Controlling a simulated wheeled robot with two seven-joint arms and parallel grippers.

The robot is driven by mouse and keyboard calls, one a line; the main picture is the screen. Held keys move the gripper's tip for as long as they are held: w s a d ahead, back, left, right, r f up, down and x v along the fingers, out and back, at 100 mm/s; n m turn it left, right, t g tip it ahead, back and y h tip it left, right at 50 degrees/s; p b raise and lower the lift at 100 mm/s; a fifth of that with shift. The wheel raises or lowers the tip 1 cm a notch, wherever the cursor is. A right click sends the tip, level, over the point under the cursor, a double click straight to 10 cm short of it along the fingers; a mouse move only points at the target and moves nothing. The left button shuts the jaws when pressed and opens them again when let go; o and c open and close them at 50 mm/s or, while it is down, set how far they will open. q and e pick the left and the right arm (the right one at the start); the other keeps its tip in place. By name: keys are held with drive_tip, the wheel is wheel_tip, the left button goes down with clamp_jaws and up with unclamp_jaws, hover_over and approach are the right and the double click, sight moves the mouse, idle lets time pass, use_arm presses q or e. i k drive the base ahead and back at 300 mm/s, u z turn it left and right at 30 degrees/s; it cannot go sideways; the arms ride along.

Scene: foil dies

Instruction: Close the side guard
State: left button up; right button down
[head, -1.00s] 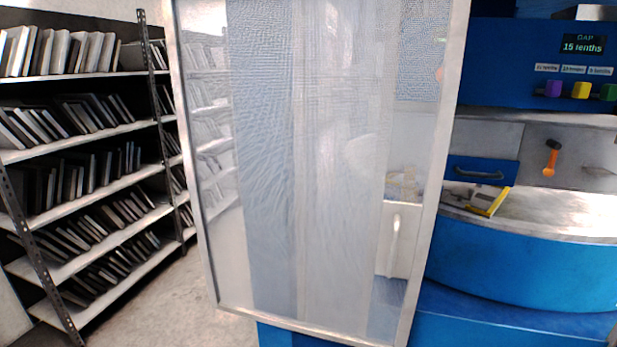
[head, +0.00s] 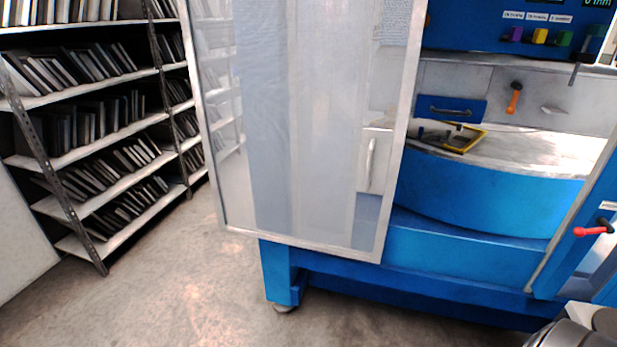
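The side guard (head: 310,130) is a tall see-through panel in a pale metal frame. It stands swung out at the left of the blue machine (head: 480,190), and the machine's front right of it is exposed. A pale upright handle (head: 370,160) shows at the panel's lower right; I cannot tell whether it is on the panel or behind it. Neither of my grippers shows in the head view. A rounded metal part at the bottom right corner seems to be part of my arm.
A rack of dies (head: 100,120) stands at the left. The floor (head: 170,290) between rack and machine is clear. The machine bears an orange lever (head: 514,98), a blue drawer (head: 450,108), a yellow-edged piece (head: 462,138) and a red-handled lever (head: 594,229) at the right.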

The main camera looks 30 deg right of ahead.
sight(380, 150)
drive_tip(key=u, duration=0.55)
drive_tip(key=k, duration=0.75)
drive_tip(key=u, duration=0.7)
drive_tip(key=i, duration=0.95)
drive_tip(key=z, duration=0.55)
drive_tip(key=i, duration=0.8)
drive_tip(key=z, duration=1.35)
drive_tip(key=i, duration=0.4)
drive_tip(key=z, duration=0.3)
